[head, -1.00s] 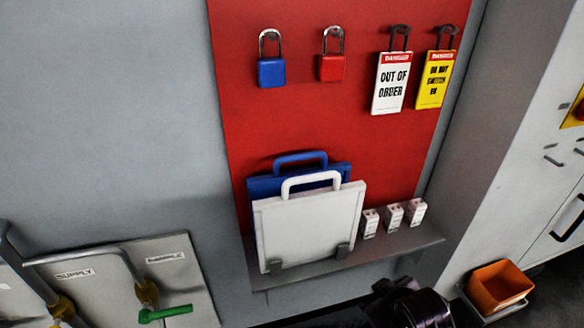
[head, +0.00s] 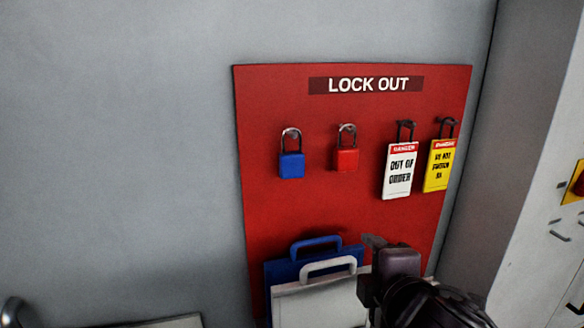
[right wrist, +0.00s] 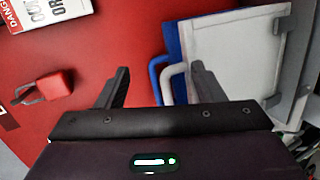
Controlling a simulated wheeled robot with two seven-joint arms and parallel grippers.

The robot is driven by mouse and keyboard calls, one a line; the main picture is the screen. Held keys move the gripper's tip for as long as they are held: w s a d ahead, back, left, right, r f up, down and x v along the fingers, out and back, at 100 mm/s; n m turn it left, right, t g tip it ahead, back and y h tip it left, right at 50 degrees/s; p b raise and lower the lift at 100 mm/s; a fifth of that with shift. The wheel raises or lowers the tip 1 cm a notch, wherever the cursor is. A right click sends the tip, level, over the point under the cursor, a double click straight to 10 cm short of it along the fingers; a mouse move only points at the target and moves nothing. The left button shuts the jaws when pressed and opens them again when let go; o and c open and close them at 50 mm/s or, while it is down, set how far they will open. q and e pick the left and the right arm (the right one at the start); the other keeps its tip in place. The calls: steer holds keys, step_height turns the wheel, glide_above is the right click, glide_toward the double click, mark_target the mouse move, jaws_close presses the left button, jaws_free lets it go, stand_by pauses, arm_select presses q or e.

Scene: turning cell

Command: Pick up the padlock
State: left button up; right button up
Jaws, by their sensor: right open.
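Two padlocks hang from hooks on the red lock-out board (head: 262,220). The blue padlock (head: 291,165) is on the left and the red padlock (head: 346,159) is to its right. The red padlock also shows at the left of the right wrist view (right wrist: 52,86). My right gripper (head: 376,242) is below and a little right of the red padlock in the head view. In the right wrist view its two fingers (right wrist: 158,78) are spread apart with nothing between them. My left gripper is not in view.
A white "out of order" tag (head: 399,170) and a yellow tag (head: 439,166) hang right of the padlocks. A white case (head: 305,303) and a blue case (head: 285,272) stand below, close to my right gripper. The grey wall left of the board is clear.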

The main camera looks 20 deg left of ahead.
steer(key=s+a+r+n+t+y, duration=0.1)
steer(key=a+r+n+y, duration=0.1)
steer(key=a+r+n, duration=0.55)
steer(key=n+t+y, duration=0.1)
steer(key=n, duration=1.2)
glide_toward(295, 158)
steer(key=x, duration=0.2)
steer(key=shift+p+x, duration=0.45)
steer(key=shift+x, duration=2.95)
steer(key=shift+w+a+f, duration=0.25)
steer(key=shift+w+a, duration=0.05)
steer(key=shift+y, duration=0.4)
steer(key=c, duration=1.1)
steer(key=shift+d+r, duration=0.1)
steer(key=shift+r, duration=0.15)
